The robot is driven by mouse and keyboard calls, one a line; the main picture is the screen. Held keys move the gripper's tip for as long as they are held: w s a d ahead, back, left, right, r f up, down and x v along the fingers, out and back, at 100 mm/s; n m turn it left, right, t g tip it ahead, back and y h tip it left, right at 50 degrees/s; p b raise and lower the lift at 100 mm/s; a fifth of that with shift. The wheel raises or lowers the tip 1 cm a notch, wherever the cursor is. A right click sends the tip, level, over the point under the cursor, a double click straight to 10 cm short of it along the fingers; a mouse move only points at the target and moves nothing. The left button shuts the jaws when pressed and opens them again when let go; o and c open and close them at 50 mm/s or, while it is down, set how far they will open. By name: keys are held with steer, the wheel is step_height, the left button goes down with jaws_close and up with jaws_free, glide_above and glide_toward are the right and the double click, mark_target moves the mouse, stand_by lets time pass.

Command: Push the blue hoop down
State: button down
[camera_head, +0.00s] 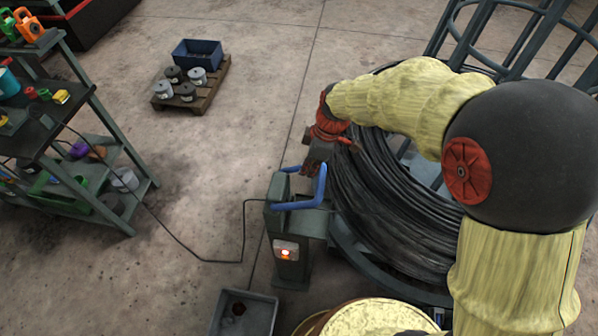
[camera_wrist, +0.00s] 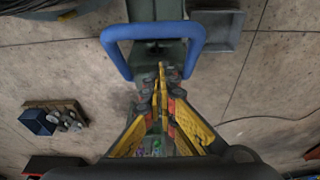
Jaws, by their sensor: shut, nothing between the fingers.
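The blue hoop (camera_head: 321,186) is a U-shaped bar on top of a short green-grey post (camera_head: 291,262). In the wrist view the hoop (camera_wrist: 152,31) spans the upper middle, its crossbar towards the top and its two arms pointing down the picture. My gripper (camera_head: 309,170) is above the post, at the hoop's far side in the head view. In the wrist view its fingertips (camera_wrist: 162,68) are together and empty, appearing between the hoop's two arms. I cannot tell whether they touch it. A small orange light (camera_head: 285,253) glows on the post's front.
A large drum of black cable (camera_head: 385,215) stands right beside the post. A grey bin (camera_head: 243,315) is on the floor in front. A pallet (camera_head: 205,100) with cans and a blue crate (camera_head: 197,53) is at the back; a loaded shelf (camera_head: 100,175) is left. Floor between is clear except a cable.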

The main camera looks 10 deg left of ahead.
steer(key=d+f+b, duration=0.4)
steer(key=f+b, duration=0.3)
steer(key=f, duration=0.2)
steer(key=d+f+b, duration=0.4)
steer(key=f+b, duration=0.4)
steer(key=f, duration=0.2)
steer(key=shift+s+d, duration=0.15)
steer(key=shift+s, duration=0.15)
